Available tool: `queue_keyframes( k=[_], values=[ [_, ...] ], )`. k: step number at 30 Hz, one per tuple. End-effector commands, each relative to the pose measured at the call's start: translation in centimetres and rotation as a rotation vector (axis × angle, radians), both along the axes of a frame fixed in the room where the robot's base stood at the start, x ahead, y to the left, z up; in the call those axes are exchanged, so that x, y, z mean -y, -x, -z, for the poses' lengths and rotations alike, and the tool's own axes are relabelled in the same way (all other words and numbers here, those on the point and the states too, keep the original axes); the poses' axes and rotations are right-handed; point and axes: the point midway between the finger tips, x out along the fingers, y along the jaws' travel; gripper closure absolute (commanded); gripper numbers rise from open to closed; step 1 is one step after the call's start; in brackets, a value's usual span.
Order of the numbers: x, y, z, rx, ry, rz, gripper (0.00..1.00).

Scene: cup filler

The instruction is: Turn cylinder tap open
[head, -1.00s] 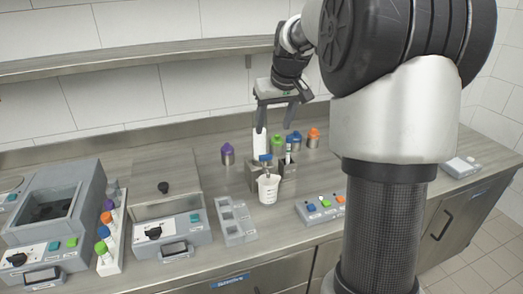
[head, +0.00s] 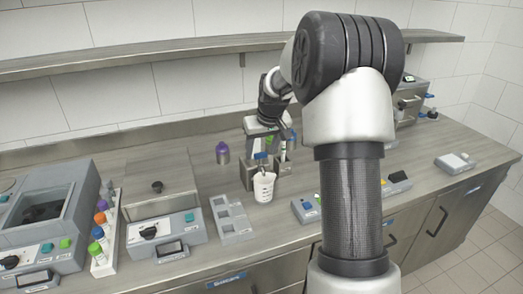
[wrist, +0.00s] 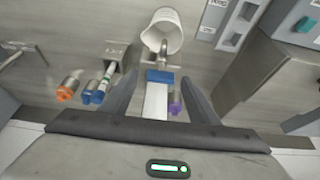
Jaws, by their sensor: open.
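The cup filler's tap has a blue handle (head: 261,156) on a metal body, above a white beaker (head: 264,187). In the wrist view the blue handle (wrist: 160,75) lies at the near end of the spout, with a white upright column (wrist: 155,103) next to it. The beaker (wrist: 163,28) shows beyond it. My gripper (wrist: 160,78) is open and empty, with one finger to each side of the blue handle in the picture. I cannot tell whether a finger touches it. In the head view my gripper (head: 268,137) is low, just behind the tap.
A metal tube holder (wrist: 116,62) with a tube stands close to the left in the wrist view, near a blue-capped (wrist: 90,97) and an orange-capped bottle (wrist: 68,90). A grey tray (head: 231,217) lies left of the beaker.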

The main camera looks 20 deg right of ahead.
Motion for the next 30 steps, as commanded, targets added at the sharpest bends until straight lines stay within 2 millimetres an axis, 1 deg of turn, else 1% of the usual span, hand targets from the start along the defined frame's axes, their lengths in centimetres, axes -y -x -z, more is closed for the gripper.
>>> queue_keyframes(
  k=[2,3,5,9,10,20,26,30],
  values=[
    [-0.01,0.0,-0.01,0.0,0.0,0.0,0.45],
    [-0.01,0.0,-0.01,0.0,0.0,0.0,0.49],
    [-0.01,0.02,-0.01,0.0,0.0,0.0,0.59],
    [-0.01,0.02,-0.02,0.0,0.0,0.0,0.82],
    [-0.01,0.03,-0.02,-0.001,0.0,0.0,0.87],
    [-0.16,0.03,0.01,-0.002,0.0,0.044,0.86],
    [-0.33,0.03,0.06,-0.003,0.002,0.158,0.86],
    [-0.5,-0.01,0.05,-0.004,0.001,0.274,0.86]
  ],
)
